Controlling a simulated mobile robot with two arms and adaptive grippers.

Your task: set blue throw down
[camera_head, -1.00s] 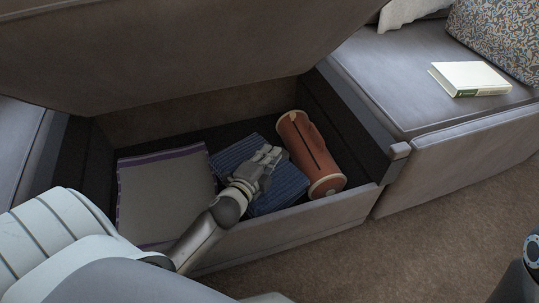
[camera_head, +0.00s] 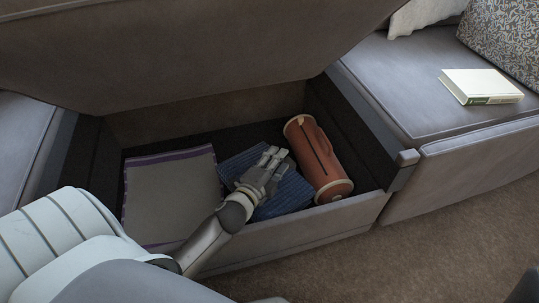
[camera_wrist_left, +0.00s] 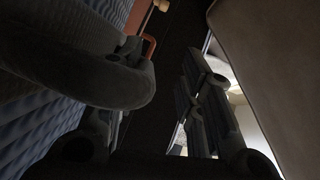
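The blue throw (camera_head: 290,196), folded and ribbed, lies on the floor of the open sofa storage box (camera_head: 310,222), between a grey folded cloth and a terracotta roll. Its blue ribbed surface also fills the left of the left wrist view (camera_wrist_left: 40,125). My left gripper (camera_head: 270,162) is over the throw and hides its middle. In the left wrist view its fingers (camera_wrist_left: 165,88) stand apart with nothing between them, and the throw is outside them to one side. I cannot tell whether a finger touches it. My right gripper does not show.
A grey folded cloth with purple edging (camera_head: 170,195) lies left in the box. A terracotta cylindrical roll (camera_head: 318,160) lies right. The raised seat lid (camera_head: 190,50) overhangs the box. A book (camera_head: 480,86) lies on the seat at right.

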